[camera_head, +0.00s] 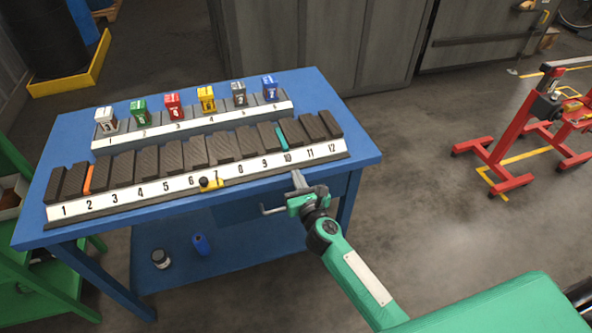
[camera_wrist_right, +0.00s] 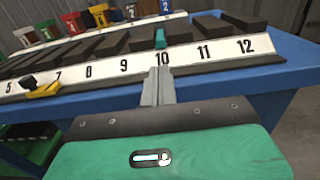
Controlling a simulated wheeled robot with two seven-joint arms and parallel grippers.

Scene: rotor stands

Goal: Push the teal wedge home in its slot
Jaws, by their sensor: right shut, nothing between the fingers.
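The teal wedge (camera_head: 281,138) is a narrow strip between dark blocks in the front numbered rack (camera_head: 215,182), behind number 10. In the right wrist view the teal wedge (camera_wrist_right: 160,39) stands above the 10 label, straight ahead of the fingers. How deep it sits I cannot tell. My right gripper (camera_head: 298,179) is shut and empty, in front of the rack's front edge near 10. In the wrist view its closed fingertips (camera_wrist_right: 159,72) point at the 10 label, apart from the wedge. My left gripper is not in view.
An orange wedge (camera_head: 88,179) sits near number 2. A yellow piece with a black knob (camera_head: 210,184) is at the rack front near 7. Colored blocks, such as a yellow one (camera_head: 207,100), stand on the rear rack. The blue table's right end (camera_head: 357,155) is clear.

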